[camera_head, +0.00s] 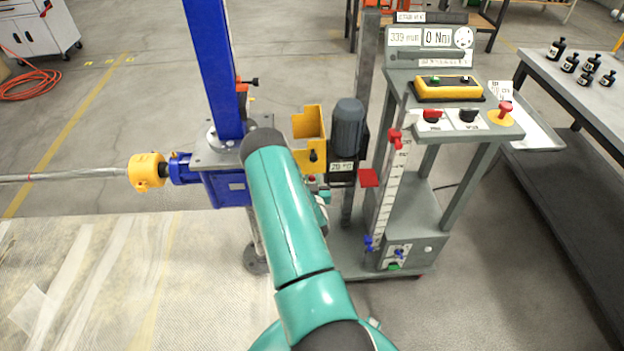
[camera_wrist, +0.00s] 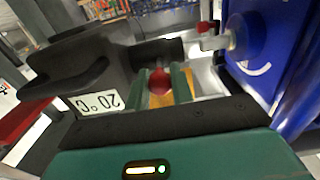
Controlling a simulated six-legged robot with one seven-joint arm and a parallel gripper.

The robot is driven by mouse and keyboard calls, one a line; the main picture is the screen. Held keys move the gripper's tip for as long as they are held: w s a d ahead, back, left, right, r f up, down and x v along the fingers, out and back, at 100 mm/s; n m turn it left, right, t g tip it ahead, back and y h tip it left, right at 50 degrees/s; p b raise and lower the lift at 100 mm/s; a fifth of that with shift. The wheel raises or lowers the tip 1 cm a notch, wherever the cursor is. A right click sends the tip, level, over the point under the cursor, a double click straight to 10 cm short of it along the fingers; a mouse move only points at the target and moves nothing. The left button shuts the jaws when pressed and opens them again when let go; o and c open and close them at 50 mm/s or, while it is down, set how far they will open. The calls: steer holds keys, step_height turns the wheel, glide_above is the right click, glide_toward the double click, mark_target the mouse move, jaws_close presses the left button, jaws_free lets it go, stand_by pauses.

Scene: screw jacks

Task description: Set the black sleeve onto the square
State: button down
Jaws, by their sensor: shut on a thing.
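My gripper (camera_wrist: 163,85) shows two teal fingers in the wrist view, with a rounded red knob (camera_wrist: 160,82) between them. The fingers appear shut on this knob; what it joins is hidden. A short black cylindrical piece (camera_wrist: 157,51) lies just beyond the fingertips; it may be the black sleeve, but I cannot tell whether it is joined to the knob. In the head view my teal arm covers most of the gripper, which sits near the grey motor (camera_head: 347,128). I cannot make out the square.
A blue post (camera_head: 215,65) stands left of my arm. A yellow bracket (camera_head: 308,138) is beside the motor. A black box with a "20°C" label (camera_wrist: 95,101) is close on the wrist view's left. A grey control stand (camera_head: 450,130) is at right; a bench holds several black weights (camera_head: 570,63).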

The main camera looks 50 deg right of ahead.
steer(key=w+a, duration=0.4)
steer(key=w, duration=0.1)
steer(key=shift+a, duration=0.2)
steer(key=c, duration=1.3)
jaws_free()
steer(key=shift+s, duration=0.1)
steer(key=shift+o, duration=0.2)
steer(key=v, duration=1.3)
steer(key=shift+s+a, duration=0.25)
steer(key=shift+s, duration=0.05)
